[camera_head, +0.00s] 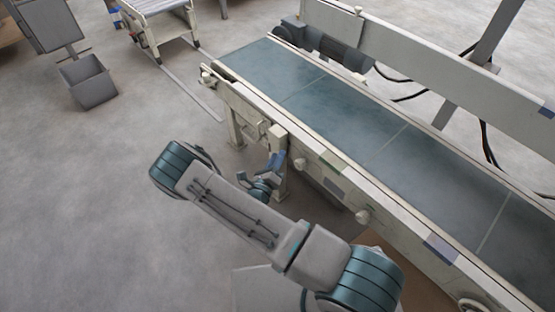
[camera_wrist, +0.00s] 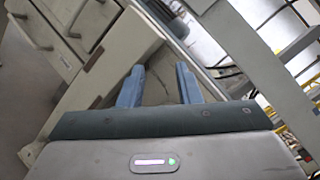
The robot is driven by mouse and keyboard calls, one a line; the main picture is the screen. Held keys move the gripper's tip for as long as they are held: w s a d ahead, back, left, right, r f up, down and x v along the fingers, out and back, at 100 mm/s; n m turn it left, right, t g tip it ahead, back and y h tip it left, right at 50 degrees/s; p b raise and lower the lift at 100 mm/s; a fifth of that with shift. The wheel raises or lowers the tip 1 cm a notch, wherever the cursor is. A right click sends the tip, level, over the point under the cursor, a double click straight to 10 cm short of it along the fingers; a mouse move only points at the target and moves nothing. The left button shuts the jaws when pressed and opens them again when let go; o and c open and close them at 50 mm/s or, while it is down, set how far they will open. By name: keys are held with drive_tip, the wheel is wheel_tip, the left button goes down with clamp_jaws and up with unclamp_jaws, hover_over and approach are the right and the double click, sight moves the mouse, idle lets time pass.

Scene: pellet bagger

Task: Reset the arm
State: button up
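My arm (camera_head: 240,215) reaches from the lower right of the head view to the left, then bends back towards the conveyor's near side. My gripper (camera_head: 274,166) is small and partly hidden there, beside the conveyor frame. In the wrist view my gripper (camera_wrist: 160,84) shows two blue fingers set apart, with nothing between them. It is open and empty. A pale frame part or box (camera_wrist: 108,62) shows just behind the left finger; I cannot tell whether they touch.
The conveyor (camera_head: 345,115) with an empty blue-green belt runs diagonally across the right. Dark cables (camera_head: 405,97) hang behind it. A grey bin (camera_head: 87,81) stands at the upper left and a roller stand (camera_head: 158,22) at the top. Open floor (camera_head: 70,210) lies to the left.

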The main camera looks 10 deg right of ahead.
drive_tip(key=shift+d+r+m+h, duration=0.25)
drive_tip(key=shift+r+m+h, duration=0.1)
drive_tip(key=shift+m+h, duration=0.05)
drive_tip(key=s+d+r+m+g+h+p, duration=0.1)
drive_tip(key=s+d+r+m+g+p, duration=0.4)
drive_tip(key=r+m, duration=0.4)
drive_tip(key=s+d+r+m+g+p, duration=0.35)
drive_tip(key=r+m+g, duration=0.25)
drive_tip(key=r, duration=0.6)
drive_tip(key=s+d+r+m+g+h+p, duration=0.1)
drive_tip(key=s+d+r+m+g+p, duration=0.2)
drive_tip(key=r+m+g+p, duration=0.45)
drive_tip(key=s+a+r+m+t+y+p, duration=0.1)
drive_tip(key=s+a+r+m+y+p, duration=0.1)
drive_tip(key=r, duration=0.8)
drive_tip(key=s+a+r+m+t+y+p, duration=0.1)
drive_tip(key=s+r+m+t+y+p, duration=0.1)
drive_tip(key=s+r+m+y+p, duration=0.3)
drive_tip(key=s+a+r+m+t+y+p, duration=0.1)
drive_tip(key=s+r+m+y+p, duration=0.3)
drive_tip(key=r+m, duration=0.5)
wheel_tip(320, 180, up, 7)
drive_tip(key=shift+s+a+f+m+t+y, duration=0.1)
drive_tip(key=shift+s+a+m+t+y, duration=0.25)
drive_tip(key=shift+s+a+y, duration=0.65)
drive_tip(key=shift+s+h, duration=0.2)
drive_tip(key=shift+h, duration=0.1)
